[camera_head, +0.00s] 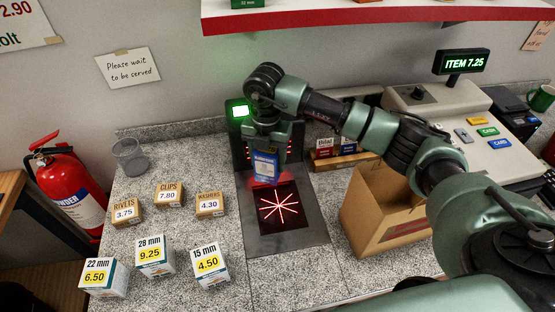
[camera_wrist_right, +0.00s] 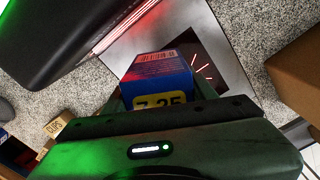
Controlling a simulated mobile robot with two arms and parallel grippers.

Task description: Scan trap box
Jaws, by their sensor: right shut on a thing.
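My right gripper (camera_head: 267,150) is shut on a blue box (camera_head: 265,167), the likely trap box, and holds it above the scanner's dark glass (camera_head: 279,206). Red scan lines shine on the glass below it. In the right wrist view the blue box (camera_wrist_right: 158,72) has a barcode on one face and a yellow 7.25 label. The till display (camera_head: 461,62) reads ITEM 7.25. My left gripper is not in view.
An open cardboard box (camera_head: 385,215) stands right of the scanner. Small price-marked boxes, such as the 15 mm box (camera_head: 209,265) and the washers box (camera_head: 210,204), stand left of it.

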